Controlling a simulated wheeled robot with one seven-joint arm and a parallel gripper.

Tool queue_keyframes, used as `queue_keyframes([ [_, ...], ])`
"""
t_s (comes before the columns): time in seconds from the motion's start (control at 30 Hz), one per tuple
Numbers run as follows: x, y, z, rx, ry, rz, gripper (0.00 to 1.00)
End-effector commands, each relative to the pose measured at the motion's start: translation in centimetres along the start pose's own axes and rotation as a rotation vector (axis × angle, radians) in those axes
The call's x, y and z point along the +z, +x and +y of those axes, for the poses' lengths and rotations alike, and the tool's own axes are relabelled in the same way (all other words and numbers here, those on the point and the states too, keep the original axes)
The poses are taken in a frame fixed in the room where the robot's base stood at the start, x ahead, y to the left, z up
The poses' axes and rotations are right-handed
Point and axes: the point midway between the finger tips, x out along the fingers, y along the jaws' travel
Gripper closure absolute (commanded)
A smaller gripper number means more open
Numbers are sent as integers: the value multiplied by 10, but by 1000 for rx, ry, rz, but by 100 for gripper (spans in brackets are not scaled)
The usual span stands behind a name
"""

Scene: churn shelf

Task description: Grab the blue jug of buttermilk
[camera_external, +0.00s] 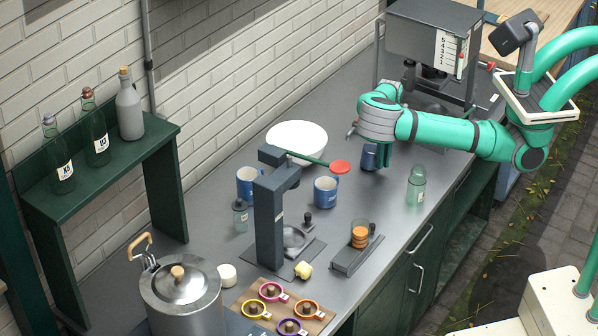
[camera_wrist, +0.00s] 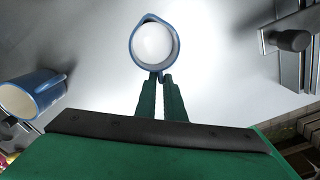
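The blue jug (camera_external: 369,157) stands on the grey counter under my forearm in the external view, partly hidden by my gripper. In the wrist view the jug (camera_wrist: 154,47) is seen from above, with a round rim, a small spout at the far side and white liquid inside. My gripper (camera_wrist: 160,77) has its two green fingers close together, with a narrow gap at the jug's near side. The handle seems to lie at the fingertips; I cannot tell whether they grip it. My gripper (camera_external: 385,155) points down beside the jug in the external view.
Two blue mugs (camera_external: 326,191) (camera_external: 249,183), a white bowl (camera_external: 297,139) and a dark stand (camera_external: 270,215) with a red-ended lever are to the left. A green glass bottle (camera_external: 416,186) stands near the counter's front edge. A grey scale machine (camera_external: 432,40) is behind.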

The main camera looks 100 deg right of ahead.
Motion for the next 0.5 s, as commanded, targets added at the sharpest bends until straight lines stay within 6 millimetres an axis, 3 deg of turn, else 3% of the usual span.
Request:
queue_keyframes([
  [0.5,0,-1,0,-1,0,-1,100],
])
